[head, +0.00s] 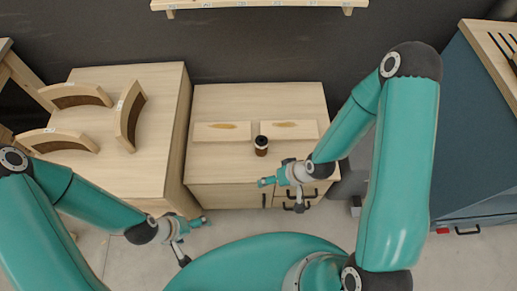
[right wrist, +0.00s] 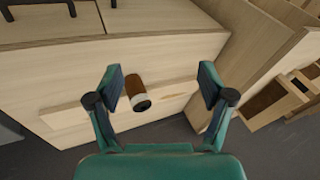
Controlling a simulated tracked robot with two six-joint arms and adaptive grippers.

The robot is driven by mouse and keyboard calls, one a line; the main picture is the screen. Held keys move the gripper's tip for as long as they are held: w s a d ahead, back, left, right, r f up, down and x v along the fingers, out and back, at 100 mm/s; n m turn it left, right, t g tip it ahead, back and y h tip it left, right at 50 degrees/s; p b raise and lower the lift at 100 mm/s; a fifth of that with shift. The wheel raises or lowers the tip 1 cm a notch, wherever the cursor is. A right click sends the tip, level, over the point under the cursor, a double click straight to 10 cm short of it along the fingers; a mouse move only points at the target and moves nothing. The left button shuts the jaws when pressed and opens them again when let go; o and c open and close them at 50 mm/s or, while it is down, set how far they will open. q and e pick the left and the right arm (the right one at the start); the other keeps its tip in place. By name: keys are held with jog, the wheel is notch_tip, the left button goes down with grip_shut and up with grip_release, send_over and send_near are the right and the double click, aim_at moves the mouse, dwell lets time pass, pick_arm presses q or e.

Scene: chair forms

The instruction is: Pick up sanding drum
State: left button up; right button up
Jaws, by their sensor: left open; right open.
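The sanding drum (head: 261,147), a small brown cylinder with a dark top and a pale band, stands on the low wooden cabinet. My right gripper (head: 281,194) is open and empty, to the right of the drum and nearer me. In the right wrist view the drum (right wrist: 138,90) shows between the open fingers (right wrist: 162,86), closer to the left one, with no clear contact. My left gripper (head: 194,240) is open and empty, low in front of the left cabinet and apart from the drum.
Two pale blocks with brown marks (head: 223,131) (head: 289,129) are behind the drum. Curved wooden chair parts (head: 129,112) lie on the left cabinet (head: 158,80). A shelf (head: 260,4) hangs on the back wall. A blue cabinet (head: 465,115) stands at right.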

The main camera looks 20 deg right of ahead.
jog(key=w+d+f+n+t+b, duration=0.3)
jog(key=w+d+f+t+b, duration=0.15)
jog(key=w+d+b, duration=0.4)
jog(key=n+t+y+b, duration=0.35)
jog(key=n+b, duration=0.25)
jog(key=b, duration=0.8)
send_near(261, 142)
jog(key=shift+g+y, duration=0.35)
jog(key=shift+g, duration=0.05)
jog(key=w+f+b, duration=0.1)
jog(key=w+a+f+b, duration=0.1)
jog(key=w, duration=0.1)
jog(key=w+a+f+b, duration=0.1)
jog(key=w, duration=0.1)
jog(key=shift+w+a+f, duration=0.1)
jog(key=shift+w+f, duration=0.15)
jog(key=shift+f, duration=0.1)
jog(key=b+x, duration=0.1)
jog(key=x, duration=0.1)
jog(key=b+x, duration=0.2)
jog(key=shift+a+f, duration=0.2)
jog(key=shift+f, duration=0.35)
jog(key=shift+w+a, duration=0.1)
jog(key=shift+w, duration=0.1)
pick_arm(q)
notch_tip(261, 142, down, 31)
pick_arm(e)
jog(key=shift+r, duration=0.1)
jog(key=c, duration=1.5)
